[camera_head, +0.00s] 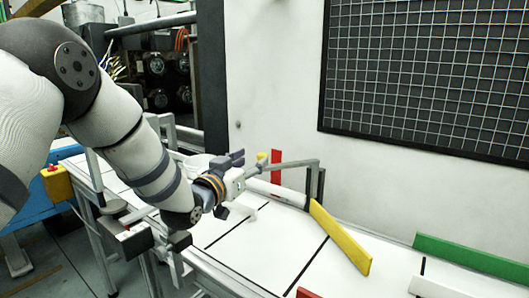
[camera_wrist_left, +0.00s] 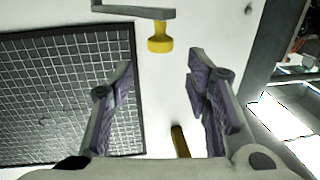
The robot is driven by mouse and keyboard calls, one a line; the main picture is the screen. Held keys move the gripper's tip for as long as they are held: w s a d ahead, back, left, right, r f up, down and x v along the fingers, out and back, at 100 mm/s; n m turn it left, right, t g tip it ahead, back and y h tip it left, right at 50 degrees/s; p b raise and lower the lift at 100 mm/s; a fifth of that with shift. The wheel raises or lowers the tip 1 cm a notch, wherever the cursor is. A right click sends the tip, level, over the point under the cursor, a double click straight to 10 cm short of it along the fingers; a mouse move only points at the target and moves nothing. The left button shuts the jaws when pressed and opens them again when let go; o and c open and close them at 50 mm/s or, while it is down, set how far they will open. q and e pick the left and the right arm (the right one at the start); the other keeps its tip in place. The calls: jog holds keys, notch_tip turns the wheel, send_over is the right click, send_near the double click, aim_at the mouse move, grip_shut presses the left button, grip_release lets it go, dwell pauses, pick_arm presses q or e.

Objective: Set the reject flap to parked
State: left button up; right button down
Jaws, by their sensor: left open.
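A grey bar arm (camera_head: 290,165) with a yellow knob (camera_head: 262,157) at its end reaches left from a dark post above the white table. The bar (camera_wrist_left: 135,12) and knob (camera_wrist_left: 159,38) also show in the left wrist view, ahead of the fingertips. My left gripper (camera_head: 240,180) is open and empty, just left of the knob and apart from it. Its purple-padded fingers (camera_wrist_left: 160,80) show in the left wrist view. A yellow flap (camera_head: 340,238) stands slanted on the table by the post. I cannot tell which part is the reject flap. My right gripper is out of view.
A red plate (camera_head: 276,167) stands behind the bar. A green rail (camera_head: 470,258) and a red piece (camera_head: 306,293) are at the right and front. A wall with a dark grid panel (camera_head: 430,75) is behind. A yellow box with a red button (camera_head: 56,182) is at left.

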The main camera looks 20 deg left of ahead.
aim_at(261, 155)
pick_arm(q)
jog(key=w, duration=0.4)
jog(key=w+d+f+b, duration=0.1)
jog(key=w, duration=0.1)
jog(key=shift+f, duration=0.1)
jog(key=shift+w+d+r, duration=0.15)
jog(key=shift+w+r, duration=0.2)
jog(key=shift+w, duration=0.25)
grip_shut()
